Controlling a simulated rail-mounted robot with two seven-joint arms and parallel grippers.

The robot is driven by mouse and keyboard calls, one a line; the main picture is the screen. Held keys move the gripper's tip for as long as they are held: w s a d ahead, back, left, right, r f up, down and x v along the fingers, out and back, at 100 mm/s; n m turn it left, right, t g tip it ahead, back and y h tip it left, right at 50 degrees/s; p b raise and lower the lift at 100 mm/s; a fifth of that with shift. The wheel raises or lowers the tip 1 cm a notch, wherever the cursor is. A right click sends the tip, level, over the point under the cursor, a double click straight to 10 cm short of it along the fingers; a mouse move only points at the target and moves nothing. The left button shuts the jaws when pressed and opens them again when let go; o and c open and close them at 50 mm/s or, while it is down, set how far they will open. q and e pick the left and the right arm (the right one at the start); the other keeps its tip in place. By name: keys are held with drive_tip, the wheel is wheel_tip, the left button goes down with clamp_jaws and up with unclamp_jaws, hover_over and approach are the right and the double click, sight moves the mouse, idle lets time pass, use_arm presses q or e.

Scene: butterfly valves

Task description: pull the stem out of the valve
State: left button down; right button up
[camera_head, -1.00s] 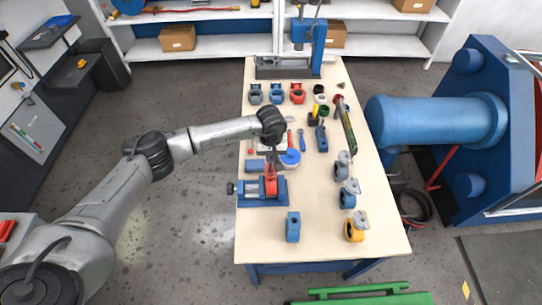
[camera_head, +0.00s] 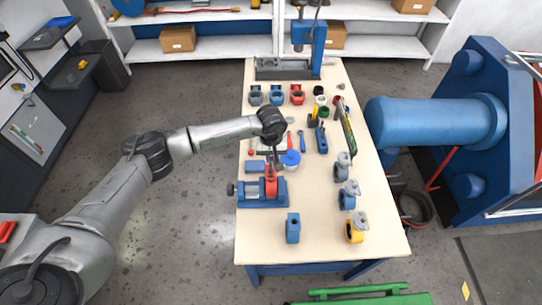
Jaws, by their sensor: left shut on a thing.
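A red valve (camera_head: 271,187) stands clamped in a blue vise (camera_head: 262,199) at the left side of the table. My left gripper (camera_head: 276,158) points down just above the valve. It is shut on what appears to be the valve's thin stem. The stem is mostly hidden by the gripper and too small to make out, so I cannot tell how far it sits in the valve body. My right gripper does not show.
The wooden table (camera_head: 323,251) carries a blue block (camera_head: 293,228) at the front and several grey, blue and yellow valves on the right. A blue round container (camera_head: 291,159) stands close behind the vise. A blue press (camera_head: 303,45) stands at the back.

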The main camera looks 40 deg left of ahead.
use_arm(q)
drive_tip(key=shift+w+r, duration=0.1)
drive_tip(key=shift+r, duration=0.45)
idle(0.9)
drive_tip(key=shift+r+p, duration=1.4)
drive_tip(key=shift+r, duration=1.55)
